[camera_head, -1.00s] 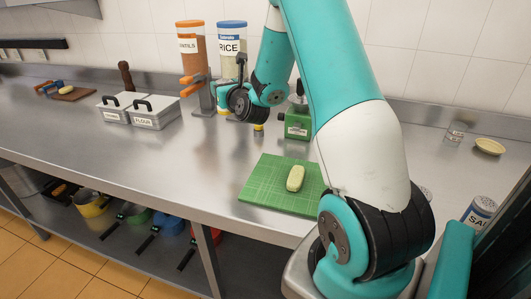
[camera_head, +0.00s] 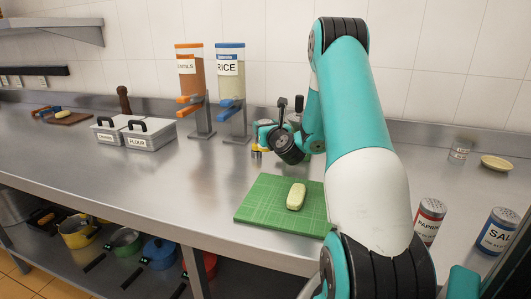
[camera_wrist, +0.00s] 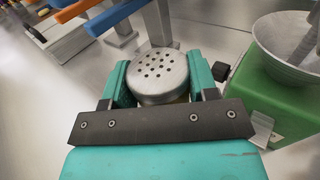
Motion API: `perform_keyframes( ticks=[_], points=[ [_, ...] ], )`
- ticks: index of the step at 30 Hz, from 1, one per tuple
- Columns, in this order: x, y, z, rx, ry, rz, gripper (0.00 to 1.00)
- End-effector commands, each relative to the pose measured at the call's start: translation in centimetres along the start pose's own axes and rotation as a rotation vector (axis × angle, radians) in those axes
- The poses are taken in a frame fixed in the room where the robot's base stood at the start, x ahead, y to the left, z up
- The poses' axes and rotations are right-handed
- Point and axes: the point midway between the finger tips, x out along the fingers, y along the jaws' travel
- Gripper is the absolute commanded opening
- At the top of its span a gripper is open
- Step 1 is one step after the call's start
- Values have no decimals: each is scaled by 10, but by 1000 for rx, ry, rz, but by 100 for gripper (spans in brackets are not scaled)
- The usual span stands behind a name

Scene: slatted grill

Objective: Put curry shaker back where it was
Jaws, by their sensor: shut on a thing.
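A shaker with a round, perforated metal lid (camera_wrist: 160,76) stands between the fingers of my gripper (camera_wrist: 158,88) in the wrist view. The fingers are shut on its sides. Its label is hidden, so I cannot read its name. In the head view my gripper (camera_head: 257,151) is low over the counter behind the green cutting board, and a small yellow part of the held shaker shows there. I cannot tell whether its base touches the counter. A paprika shaker (camera_head: 429,221) and a salt shaker (camera_head: 497,231) stand at the right, beyond my arm.
The green cutting board (camera_head: 256,208) bears a pale oblong item (camera_head: 296,196). A green device with a bowl (camera_wrist: 284,95) is close to the right of my gripper.

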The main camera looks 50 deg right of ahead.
Motion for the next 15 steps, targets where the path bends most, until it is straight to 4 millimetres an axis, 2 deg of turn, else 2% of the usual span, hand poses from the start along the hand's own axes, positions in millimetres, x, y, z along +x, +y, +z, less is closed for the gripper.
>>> perform_keyframes(
  ticks=[1,5,11,15],
  points=[
    [0,0,-10,1,0,-1,28],
    [0,0,-18,0,-1,-1,28],
    [0,0,-52,1,2,-1,28],
    [0,0,-58,0,-1,-1,28]
  ],
)
